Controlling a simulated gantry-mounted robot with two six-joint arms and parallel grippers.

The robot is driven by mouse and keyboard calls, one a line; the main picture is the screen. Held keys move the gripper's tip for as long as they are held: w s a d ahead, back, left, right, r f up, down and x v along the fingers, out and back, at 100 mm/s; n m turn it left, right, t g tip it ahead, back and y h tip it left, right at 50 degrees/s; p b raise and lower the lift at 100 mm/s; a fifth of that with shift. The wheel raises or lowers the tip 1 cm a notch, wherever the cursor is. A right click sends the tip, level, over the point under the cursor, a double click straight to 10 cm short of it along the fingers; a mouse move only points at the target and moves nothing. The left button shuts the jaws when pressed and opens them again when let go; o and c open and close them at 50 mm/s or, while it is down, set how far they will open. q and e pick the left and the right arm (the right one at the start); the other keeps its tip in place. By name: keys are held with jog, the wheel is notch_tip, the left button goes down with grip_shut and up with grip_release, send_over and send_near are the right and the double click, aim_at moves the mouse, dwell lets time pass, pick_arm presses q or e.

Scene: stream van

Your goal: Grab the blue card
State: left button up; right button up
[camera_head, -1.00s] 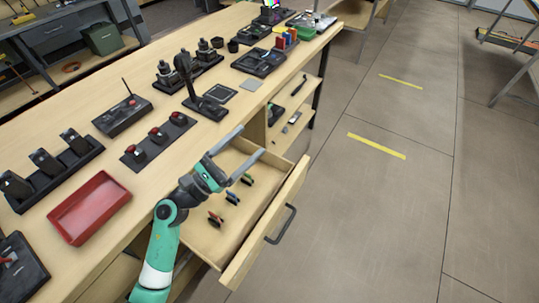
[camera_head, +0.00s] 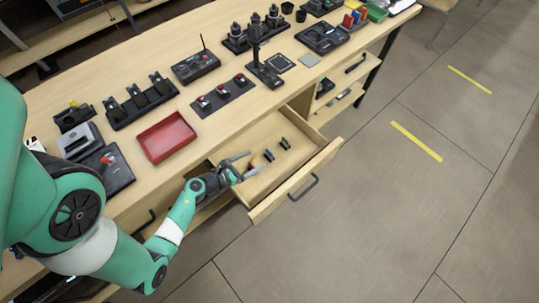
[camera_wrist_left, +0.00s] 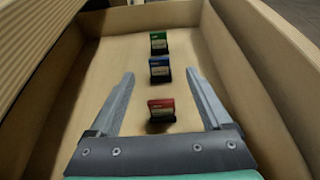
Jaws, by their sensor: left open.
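A blue card (camera_wrist_left: 160,66) stands upright in a small black holder in the open wooden drawer (camera_head: 300,190). It is the middle one of three cards in a row; it also shows small in the head view (camera_head: 268,155). A red card (camera_wrist_left: 161,107) stands nearer my wrist and a green card (camera_wrist_left: 158,40) farther off. My left gripper (camera_head: 252,162) is open and empty at the drawer's left end. In the left wrist view its fingers straddle the row, the red card between them and the blue card near fingertip level, apparently untouched. My right gripper is out of view.
Drawer walls stand close on both sides of my left gripper. The workbench above holds a red tray (camera_head: 167,137), a black panel with red-topped controls (camera_head: 223,96) and a black stand (camera_head: 264,72).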

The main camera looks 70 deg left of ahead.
aim_at(269, 153)
pick_arm(q)
jog(key=shift+x, duration=0.8)
jog(key=shift+w+a+f+b, duration=0.1)
jog(key=shift+w+f+b, duration=0.2)
jog(key=shift+f, duration=0.05)
jog(key=b+x, duration=0.1)
jog(key=x, duration=0.3)
jog(key=shift+w+a+f, duration=0.1)
jog(key=shift+a, duration=0.05)
grip_shut()
